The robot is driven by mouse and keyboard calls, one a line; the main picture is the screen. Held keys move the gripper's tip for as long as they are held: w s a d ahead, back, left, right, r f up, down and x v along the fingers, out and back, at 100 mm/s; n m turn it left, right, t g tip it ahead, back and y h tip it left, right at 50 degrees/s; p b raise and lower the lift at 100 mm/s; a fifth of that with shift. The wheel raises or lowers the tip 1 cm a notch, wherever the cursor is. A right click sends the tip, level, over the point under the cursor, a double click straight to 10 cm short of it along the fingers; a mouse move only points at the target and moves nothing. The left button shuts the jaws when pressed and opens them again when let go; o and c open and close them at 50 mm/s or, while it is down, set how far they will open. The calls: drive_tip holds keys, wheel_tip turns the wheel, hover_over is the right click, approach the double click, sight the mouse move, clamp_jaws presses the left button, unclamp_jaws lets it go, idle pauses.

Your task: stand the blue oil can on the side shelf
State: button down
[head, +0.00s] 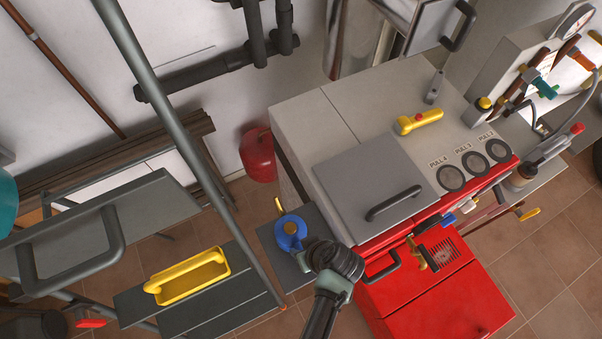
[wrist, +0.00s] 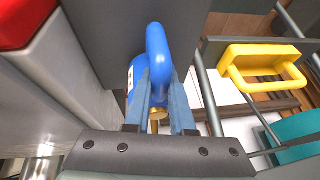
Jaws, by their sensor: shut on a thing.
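The blue oil can (head: 290,233) is at the left side of the boiler, over the dark grey side shelf (head: 268,238). In the wrist view the blue oil can (wrist: 154,45) shows its blue handle between my fingers, with a brass part below. My gripper (head: 303,262) is shut on the can's handle; it also shows in the wrist view (wrist: 158,92). The side shelf (wrist: 105,35) fills the upper middle there. Whether the can's base touches the shelf is hidden by the can and my gripper.
The boiler (head: 300,110), with red front panels (head: 440,300), stands right of the shelf. A yellow tray (head: 190,277) sits on a grey step at left, beside a slanting grey rail (head: 190,130). A red round vessel (head: 257,155) is behind the shelf. A yellow-handled tool (head: 419,122) lies on the boiler top.

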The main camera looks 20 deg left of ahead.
drive_tip(key=shift+f, duration=0.25)
drive_tip(key=shift+f, duration=0.15)
drive_tip(key=c, duration=0.8)
unclamp_jaws()
drive_tip(key=shift+o, duration=0.2)
